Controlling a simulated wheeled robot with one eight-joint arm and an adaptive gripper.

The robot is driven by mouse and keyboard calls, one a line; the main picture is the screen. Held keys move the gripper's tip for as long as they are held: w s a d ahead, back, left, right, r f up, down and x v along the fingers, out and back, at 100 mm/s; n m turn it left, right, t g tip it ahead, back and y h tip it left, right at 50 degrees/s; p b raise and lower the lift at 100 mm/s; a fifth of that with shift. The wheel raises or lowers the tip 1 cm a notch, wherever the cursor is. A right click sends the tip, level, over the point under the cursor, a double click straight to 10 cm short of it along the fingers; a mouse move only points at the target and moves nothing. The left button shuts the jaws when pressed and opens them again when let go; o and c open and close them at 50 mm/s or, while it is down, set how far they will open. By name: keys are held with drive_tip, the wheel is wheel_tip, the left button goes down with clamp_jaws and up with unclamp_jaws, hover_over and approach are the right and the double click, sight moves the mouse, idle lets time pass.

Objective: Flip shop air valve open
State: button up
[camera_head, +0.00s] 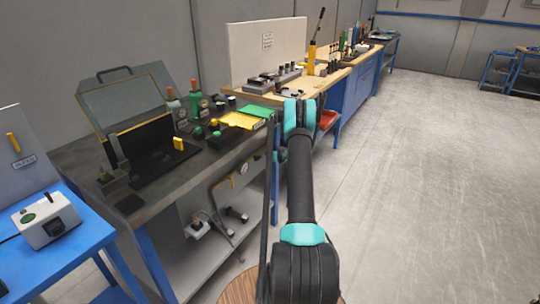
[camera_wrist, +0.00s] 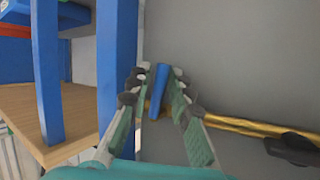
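In the wrist view a blue lever (camera_wrist: 157,92), seemingly the air valve's handle, stands out from a brass pipe (camera_wrist: 240,122) that runs across a grey surface. My gripper (camera_wrist: 161,72) has one finger on each side of the lever, with narrow gaps between the finger pads and it. The lever lies between the fingertips, and its far end reaches up near them. Whether a fingertip touches it is hard to tell. The valve body is mostly hidden by my gripper. In the head view my arm covers this spot, and neither gripper nor lever can be made out.
A blue post (camera_wrist: 116,70) and a wooden shelf (camera_wrist: 75,115) stand close left of my gripper. A dark fitting (camera_wrist: 293,148) sits on the pipe at right. In the head view a cluttered workbench (camera_head: 75,155) lies left of my arm; the floor (camera_head: 430,190) at right is clear.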

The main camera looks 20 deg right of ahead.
clamp_jaws()
idle(0.5)
drive_tip(key=shift+s+a+r+m+g+y, duration=0.25)
drive_tip(key=shift+a+m+g+y, duration=0.05)
drive_tip(key=shift+m+g+y, duration=0.4)
drive_tip(key=shift+s+a+r+m+g+y, duration=0.25)
drive_tip(key=shift+m+g+y, duration=0.3)
drive_tip(key=shift+m+g, duration=0.2)
drive_tip(key=shift+s+a+r+m+g+y, duration=0.2)
drive_tip(key=shift+a+m+g+y, duration=0.1)
drive_tip(key=shift+m+g+y, duration=0.4)
unclamp_jaws()
